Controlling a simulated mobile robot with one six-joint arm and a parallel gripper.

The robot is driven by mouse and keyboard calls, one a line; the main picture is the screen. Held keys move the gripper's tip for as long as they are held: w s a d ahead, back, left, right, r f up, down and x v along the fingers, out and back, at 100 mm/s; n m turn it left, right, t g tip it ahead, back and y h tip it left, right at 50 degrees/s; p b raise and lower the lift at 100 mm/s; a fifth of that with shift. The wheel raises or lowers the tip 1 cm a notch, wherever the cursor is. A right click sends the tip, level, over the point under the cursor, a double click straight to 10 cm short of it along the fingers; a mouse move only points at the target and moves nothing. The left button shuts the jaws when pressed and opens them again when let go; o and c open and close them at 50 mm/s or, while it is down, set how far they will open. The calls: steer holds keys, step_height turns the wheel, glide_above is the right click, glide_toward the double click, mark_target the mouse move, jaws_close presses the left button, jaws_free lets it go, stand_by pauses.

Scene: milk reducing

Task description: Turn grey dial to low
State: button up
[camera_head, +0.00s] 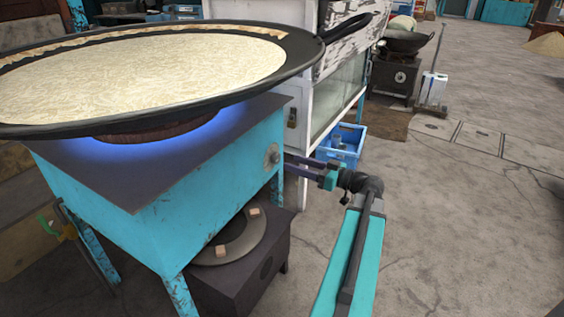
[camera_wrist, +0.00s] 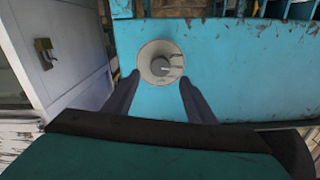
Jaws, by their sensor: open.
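The grey dial (camera_wrist: 161,64) is a round plate with a small knob at its middle, on the turquoise stove side. In the wrist view it sits between and just beyond my two fingertips. In the head view the dial (camera_head: 271,156) is on the stove's right face. My gripper (camera_head: 287,163) points at it from the right, and it shows open in the wrist view (camera_wrist: 159,82). The fingers look apart from the knob, though the exact gap is hard to tell. A wide black pan (camera_head: 300,62) of pale milk sits over a blue flame (camera_head: 160,140) on the stove (camera_head: 190,190).
A white cabinet with glass (camera_head: 335,95) stands close behind the stove, its padlock (camera_wrist: 44,53) left of the dial. A blue crate (camera_head: 342,145) is on the floor behind my gripper. A dark lower burner box (camera_head: 240,265) is under the stove. Floor at right is clear.

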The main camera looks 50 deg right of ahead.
mark_target(279, 158)
steer(key=shift+b+x, duration=0.7)
steer(key=shift+x, duration=2.5)
steer(key=shift+d, duration=0.1)
steer(key=c, duration=1)
